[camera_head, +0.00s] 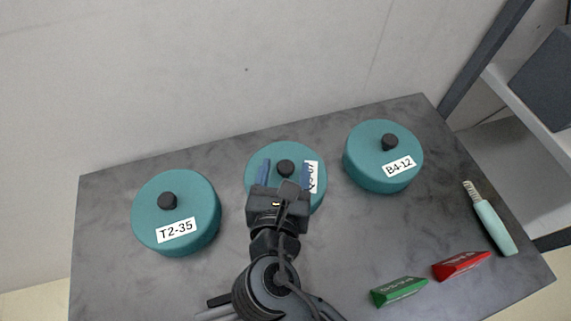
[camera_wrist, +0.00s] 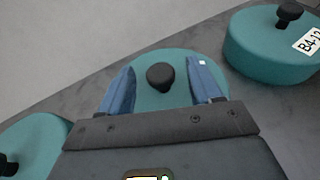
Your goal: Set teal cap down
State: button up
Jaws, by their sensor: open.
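Three round teal caps with dark knobs are on the grey tabletop. The left cap (camera_head: 176,238) has the label T2-35, and the right cap (camera_head: 368,165) has the label B4-12. The middle cap (camera_head: 258,160) has a label partly covered by my gripper. My gripper (camera_head: 284,168) is open, its two blue fingers on either side of the middle cap's knob. In the wrist view, the middle cap (camera_wrist: 180,62) lies between and beyond the open fingers (camera_wrist: 163,75), with gaps on both sides of its knob (camera_wrist: 160,77). Whether the fingertips touch the cap is unclear.
A green block (camera_head: 398,291), a red block (camera_head: 461,265) and a pale teal-handled tool (camera_head: 495,228) lie on the right part of the grey tabletop (camera_head: 330,240). A wall stands behind the table. A shelf (camera_head: 530,110) is at the right.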

jog(key=v, duration=1)
jog(key=shift+s, duration=0.15)
